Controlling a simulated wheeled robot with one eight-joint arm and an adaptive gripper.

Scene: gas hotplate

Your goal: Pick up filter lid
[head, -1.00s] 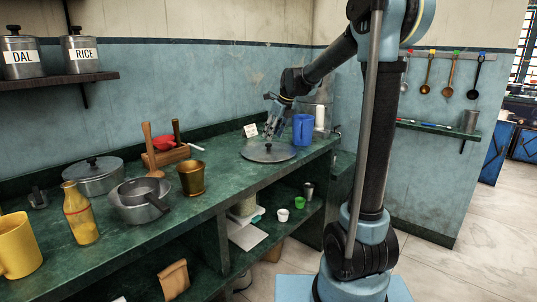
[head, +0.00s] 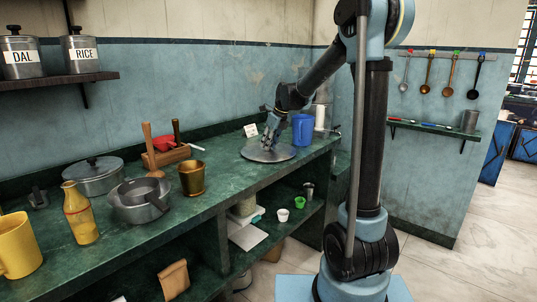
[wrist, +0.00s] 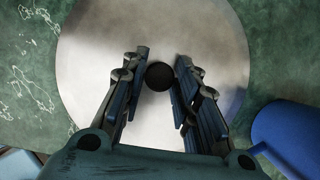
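A flat round grey lid (head: 254,155) lies on the green counter, left of the blue mug (head: 303,130). In the wrist view the lid (wrist: 95,50) fills the middle, with its round black knob (wrist: 159,75) near the centre. My gripper (head: 268,147) is low over the lid and hides the knob in the head view. In the wrist view my gripper (wrist: 160,64) is open, one finger on each side of the knob.
The blue mug (wrist: 290,135) stands close at the right in the wrist view. A small white card (head: 250,130) stands behind the lid. A brass mortar (head: 191,178), a lidded pot (head: 93,180) and other pots are further left. The counter left of the lid is clear.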

